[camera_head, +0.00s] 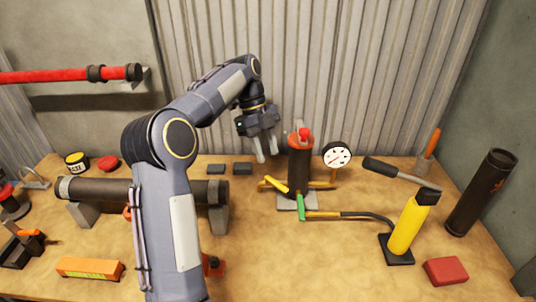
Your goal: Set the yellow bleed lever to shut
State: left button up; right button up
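The yellow bleed lever (276,184) sits low on the left side of the red and dark upright riser (300,158), sticking out to the left. Which marked position it points to is too small to tell. My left gripper (267,156) hangs above and slightly left of the lever, fingers pointing down. Its two pale fingers show a gap with nothing between them, and they look apart from the lever and riser. My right gripper is not in view.
A green handle (301,207) stands at the riser's front, with a hose running right towards a yellow bottle (408,226). A round gauge (337,155) is right of the riser. A dark pipe (100,189) lies left, partly behind my arm.

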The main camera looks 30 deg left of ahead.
aim_at(276, 185)
pick_arm(q)
jog(key=shift+c, duration=0.5)
jog(key=shift+c, duration=1.2)
jog(key=n, duration=0.1)
jog(key=n+t, duration=0.1)
jog(key=s+n, duration=0.1)
jog(key=shift+d+r+n+t, duration=0.15)
jog(key=shift+d+n+t, duration=0.25)
grip_shut()
jog(key=s+d+n+t+y+b, duration=0.25)
jog(key=s+n+t, duration=0.35)
jog(key=n, duration=0.8)
jog(key=shift+t, duration=0.4)
jog(key=p+x, duration=0.1)
jog(key=x, duration=0.9)
jog(key=shift+w+d+p, duration=0.1)
jog(key=shift+w+p, duration=0.1)
jog(key=shift+p, duration=0.15)
